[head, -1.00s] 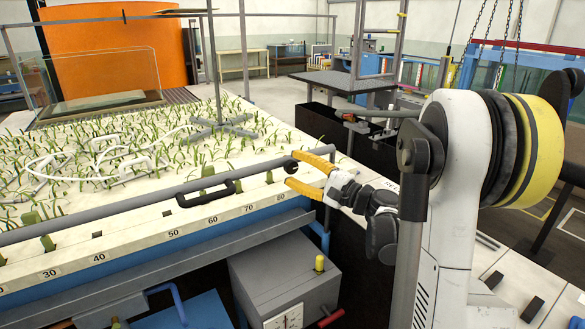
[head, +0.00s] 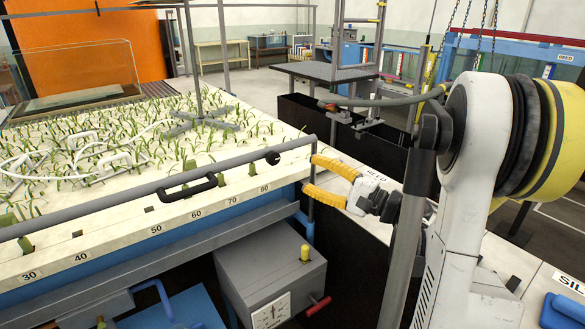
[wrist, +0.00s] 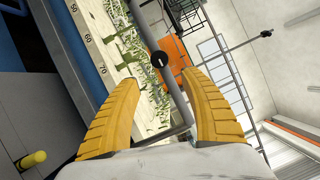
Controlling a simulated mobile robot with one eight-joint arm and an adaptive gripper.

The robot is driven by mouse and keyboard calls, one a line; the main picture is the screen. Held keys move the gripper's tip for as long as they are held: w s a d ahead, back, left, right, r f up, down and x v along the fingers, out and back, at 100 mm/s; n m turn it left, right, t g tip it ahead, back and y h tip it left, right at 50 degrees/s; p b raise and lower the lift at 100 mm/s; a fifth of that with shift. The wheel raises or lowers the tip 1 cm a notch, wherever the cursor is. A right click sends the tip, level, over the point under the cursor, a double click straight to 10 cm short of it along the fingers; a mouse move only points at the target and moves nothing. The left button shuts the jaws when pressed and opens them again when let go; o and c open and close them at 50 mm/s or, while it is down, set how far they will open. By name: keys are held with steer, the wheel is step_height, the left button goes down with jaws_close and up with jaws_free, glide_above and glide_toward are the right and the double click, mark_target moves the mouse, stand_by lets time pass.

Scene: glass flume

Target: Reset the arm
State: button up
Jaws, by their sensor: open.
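My gripper (head: 312,178) has yellow ribbed fingers and shows at the middle right of the head view, at the end of my white arm. Its two fingers are spread apart with nothing between them. It is beside the near right end of the planted bed, close to the grey rail (head: 110,200).
The white bed (head: 60,238) with green plants and a numbered edge fills the left. A black handle (head: 188,187) sits by the rail. Below stands a grey box (head: 262,270) with a yellow knob and red handle. A dark trough (head: 300,110) lies behind.

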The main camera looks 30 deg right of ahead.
steer(key=s+a+f+n+g+h, duration=0.1)
steer(key=a+f+n+g, duration=0.2)
steer(key=a, duration=0.7)
steer(key=s+a+f+n+g, duration=0.1)
steer(key=a+f+n+g, duration=0.15)
steer(key=a+g, duration=0.45)
steer(key=s+a+f+n+h, duration=0.1)
steer(key=s+a+n+h, duration=0.2)
steer(key=s+n, duration=0.2)
steer(key=s+a+f+n+h, duration=0.1)
steer(key=s+a+n+h, duration=0.2)
steer(key=s, duration=0.6)
steer(key=n, duration=0.2)
steer(key=shift+s+a+f+n+h, duration=0.2)
steer(key=shift+f+n+h, duration=0.1)
steer(key=shift+n+h, duration=0.1)
steer(key=shift+w, duration=0.1)
